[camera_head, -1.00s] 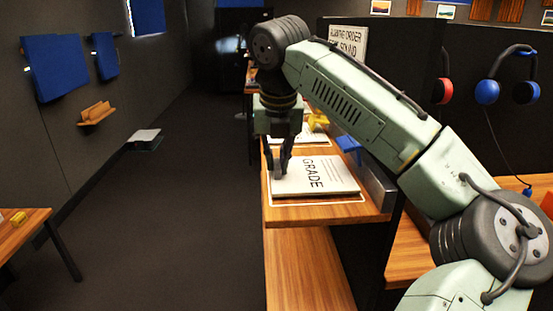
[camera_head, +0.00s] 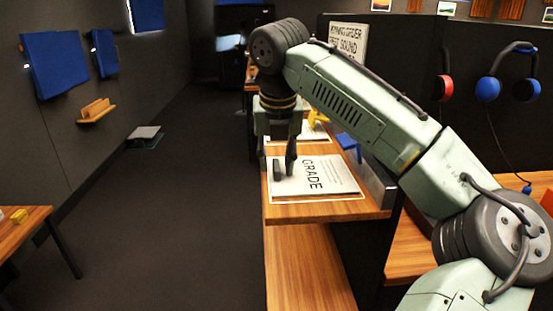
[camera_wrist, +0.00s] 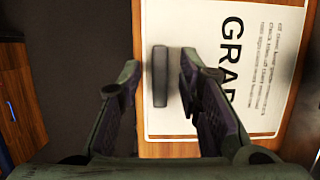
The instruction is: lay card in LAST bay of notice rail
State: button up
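A white card (camera_head: 325,178) printed GRADE lies flat on the near end of the wooden notice rail (camera_head: 345,210), inside a white outline. It also shows in the wrist view (camera_wrist: 260,60). A dark grey block (camera_wrist: 160,77) sits at the card's edge; in the head view (camera_head: 277,169) it is at the card's left edge. My gripper (camera_head: 290,165) is just above that edge. In the wrist view my gripper's fingers (camera_wrist: 160,65) are apart, one to each side of the block, with gaps visible. Whether the block is fixed to the card, I cannot tell.
Farther along the rail lie another white sheet (camera_head: 305,132), a yellow piece (camera_head: 318,118) and a blue piece (camera_head: 348,143). A sign (camera_head: 347,40) and headphones (camera_head: 508,75) are on the dark partition.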

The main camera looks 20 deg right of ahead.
jog(key=shift+r, duration=0.1)
jog(key=v, duration=1.2)
